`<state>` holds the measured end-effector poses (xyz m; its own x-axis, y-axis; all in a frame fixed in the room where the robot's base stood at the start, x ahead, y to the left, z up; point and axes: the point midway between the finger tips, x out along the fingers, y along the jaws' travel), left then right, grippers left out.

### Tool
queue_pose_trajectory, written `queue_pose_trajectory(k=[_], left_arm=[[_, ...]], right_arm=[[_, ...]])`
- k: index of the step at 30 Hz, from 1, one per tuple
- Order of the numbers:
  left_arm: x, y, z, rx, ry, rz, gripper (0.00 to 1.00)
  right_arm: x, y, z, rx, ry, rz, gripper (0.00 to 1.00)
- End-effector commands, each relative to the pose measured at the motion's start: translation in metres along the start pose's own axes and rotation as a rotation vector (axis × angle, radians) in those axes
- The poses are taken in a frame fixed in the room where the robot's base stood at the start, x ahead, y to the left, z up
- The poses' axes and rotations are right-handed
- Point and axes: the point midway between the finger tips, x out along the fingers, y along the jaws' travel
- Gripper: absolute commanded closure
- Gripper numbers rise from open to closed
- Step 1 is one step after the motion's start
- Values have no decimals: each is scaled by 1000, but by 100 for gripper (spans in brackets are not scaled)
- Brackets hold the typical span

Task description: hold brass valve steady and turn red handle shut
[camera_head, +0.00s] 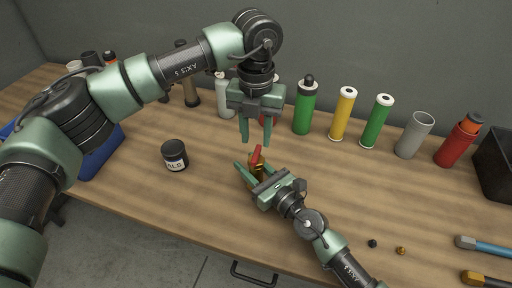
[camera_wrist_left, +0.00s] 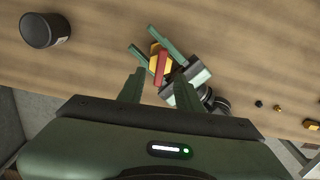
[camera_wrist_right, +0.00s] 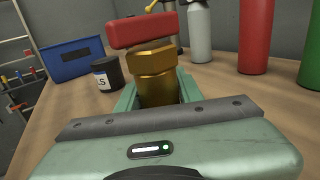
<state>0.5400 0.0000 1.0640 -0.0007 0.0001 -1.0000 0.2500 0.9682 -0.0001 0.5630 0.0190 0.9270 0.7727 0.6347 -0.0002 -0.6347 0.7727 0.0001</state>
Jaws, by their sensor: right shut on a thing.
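The brass valve (camera_wrist_right: 157,88) stands on the wooden table, with its red handle (camera_wrist_right: 142,30) on top. In the head view the red handle (camera_head: 256,155) shows above the brass body (camera_head: 259,170). My right gripper (camera_head: 248,173) is low at the table, shut on the brass valve, with a finger on each side of it. My left gripper (camera_head: 257,141) points down above the valve and is open, its fingers apart and empty. In the left wrist view the red handle (camera_wrist_left: 160,67) lies just beyond the left fingertips, not between them.
A black labelled jar (camera_head: 174,155) stands left of the valve. A row of green, yellow, grey and red cylinders (camera_head: 345,113) lines the back. A blue bin (camera_head: 98,155) is at left, a black bin (camera_head: 494,160) at right. Small caps (camera_head: 372,243) and tools (camera_head: 482,246) lie front right.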

Motion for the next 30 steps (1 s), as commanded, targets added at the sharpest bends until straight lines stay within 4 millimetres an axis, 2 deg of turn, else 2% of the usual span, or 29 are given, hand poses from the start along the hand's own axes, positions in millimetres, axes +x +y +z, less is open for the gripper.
queue_pose_trajectory(k=[3, 9, 20, 24, 30], left_arm=[[22, 0, -1, 1, 3, 0, 65], [44, 0, 0, 1, 1, 0, 65], [49, 0, 0, 1, -1, 0, 65], [49, 0, 0, 1, -1, 0, 100], [48, 0, 0, 2, -1, 1, 100]], right_arm=[[0, 0, 0, 0, 0, 0, 100], [0, 0, 0, 0, 0, 0, 100], [0, 0, 0, 0, 0, 0, 100], [0, 0, 0, 0, 0, 0, 100], [0, 0, 0, 0, 0, 0, 100]])
